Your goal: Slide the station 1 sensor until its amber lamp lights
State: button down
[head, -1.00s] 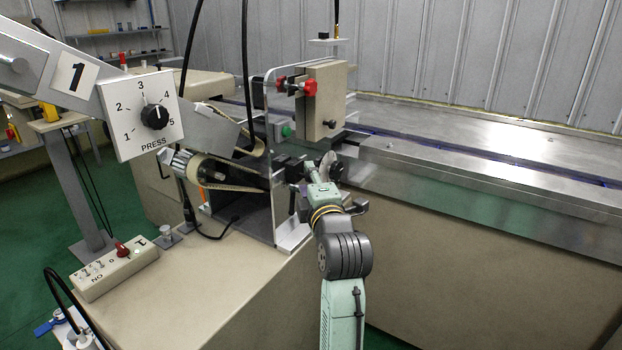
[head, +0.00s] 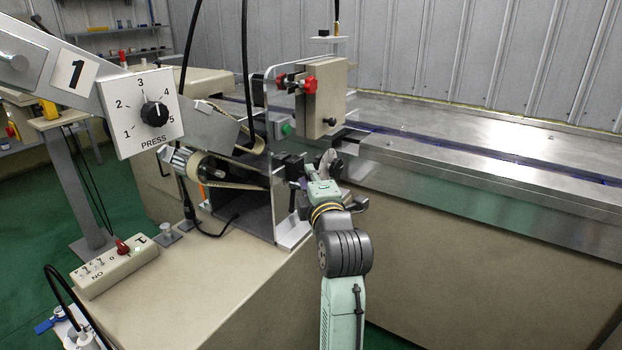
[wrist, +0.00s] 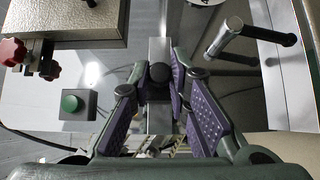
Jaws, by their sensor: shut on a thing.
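In the wrist view my gripper (wrist: 160,88) has its purple-padded fingers closed around a round black knob (wrist: 159,72). The knob sits in front of an upright grey metal bar (wrist: 160,50). I take this to be the station 1 sensor's slide, but no label shows on it. In the head view my gripper (head: 320,180) reaches the right side of the clear-walled station, beside a black block (head: 288,166). The fingertips and knob are mostly hidden there by the gripper body. I cannot make out a lit amber lamp at the sensor.
A beige box with red knobs (head: 322,98) stands above my gripper. A green button (wrist: 70,103) is left of the fingers. The press dial (head: 152,114) and switch box (head: 115,266) are at left. A steel conveyor (head: 480,160) runs right.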

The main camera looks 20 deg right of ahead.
jog(key=shift+d+b, duration=0.1)
jog(key=shift+b, duration=0.5)
jog(key=c, duration=1.5)
grip_release()
jog(key=s, duration=0.4)
jog(key=s+a, duration=0.1)
jog(key=s, duration=0.7)
jog(key=shift+a, duration=0.25)
